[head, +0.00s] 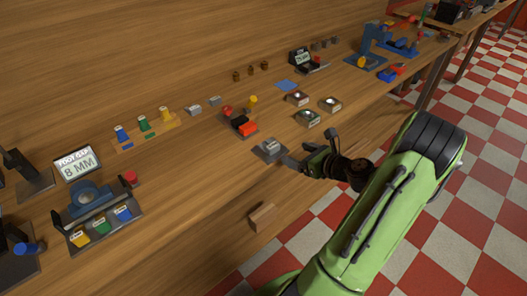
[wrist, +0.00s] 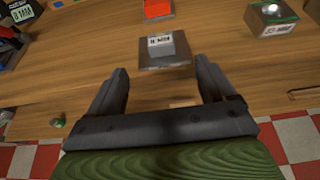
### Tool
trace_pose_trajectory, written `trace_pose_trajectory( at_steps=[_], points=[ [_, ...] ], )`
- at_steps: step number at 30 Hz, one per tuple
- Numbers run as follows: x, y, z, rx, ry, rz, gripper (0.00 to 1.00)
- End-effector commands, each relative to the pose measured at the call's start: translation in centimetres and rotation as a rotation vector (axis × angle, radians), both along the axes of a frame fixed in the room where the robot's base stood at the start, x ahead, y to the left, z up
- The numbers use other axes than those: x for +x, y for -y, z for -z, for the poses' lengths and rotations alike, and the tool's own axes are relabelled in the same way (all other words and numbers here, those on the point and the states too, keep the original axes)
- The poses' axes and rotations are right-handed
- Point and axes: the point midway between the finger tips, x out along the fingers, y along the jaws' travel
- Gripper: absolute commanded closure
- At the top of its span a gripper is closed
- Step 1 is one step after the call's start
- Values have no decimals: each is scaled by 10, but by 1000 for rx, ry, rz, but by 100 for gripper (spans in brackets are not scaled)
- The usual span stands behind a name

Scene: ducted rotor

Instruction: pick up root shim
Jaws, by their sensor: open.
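A small grey block with a white label (wrist: 162,45) sits on a dark square plate (wrist: 166,68) just ahead of my gripper in the wrist view. It also shows near the bench's front edge in the head view (head: 270,147). It may be the root shim, but I cannot read the label surely. My gripper (wrist: 161,70) is open and empty. Its two dark fingers point toward the plate, one toward each side of it, and the block is beyond the fingertips. In the head view my gripper (head: 298,157) is just right of the plate.
A red block (head: 247,128) on a dark stand lies behind the plate. Labelled boxes with pale round tops (head: 308,118) stand to the right. A fixture with coloured bins (head: 100,222) is at left. A wooden block (head: 262,217) is at the bench front.

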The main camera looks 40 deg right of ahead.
Motion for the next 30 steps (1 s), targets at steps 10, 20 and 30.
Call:
trace_pose_trajectory(
  at_steps=[10,20,30],
  points=[
    [71,-3,31,-2,-2,-7,17],
    [119,-4,51,-3,-3,-8,17],
    [123,-4,51,-2,-4,-5,29]
  ],
)
